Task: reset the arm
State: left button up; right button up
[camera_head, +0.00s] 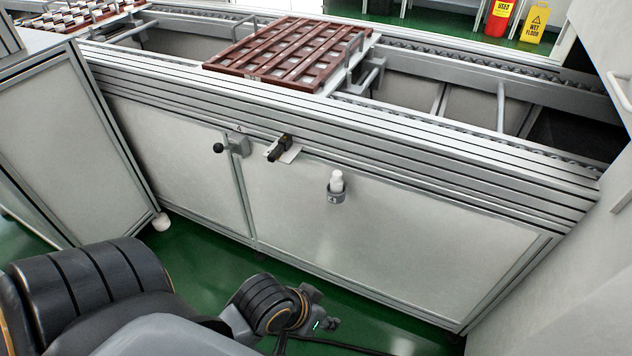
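One of my arms comes in from the lower left, with a large black ridged joint at the left edge and a smaller black and grey joint near the bottom middle. It is low in front of the conveyor's side panels, over the green floor, and appears clear of the conveyor. I can make out no gripper fingers at its end. My other arm does not show, and I see neither gripper.
The conveyor (390,145) runs across the view. A brown slatted tray (290,52) lies on it, and another patterned tray (72,18) is at upper left. Green floor (195,250) is partly clear below.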

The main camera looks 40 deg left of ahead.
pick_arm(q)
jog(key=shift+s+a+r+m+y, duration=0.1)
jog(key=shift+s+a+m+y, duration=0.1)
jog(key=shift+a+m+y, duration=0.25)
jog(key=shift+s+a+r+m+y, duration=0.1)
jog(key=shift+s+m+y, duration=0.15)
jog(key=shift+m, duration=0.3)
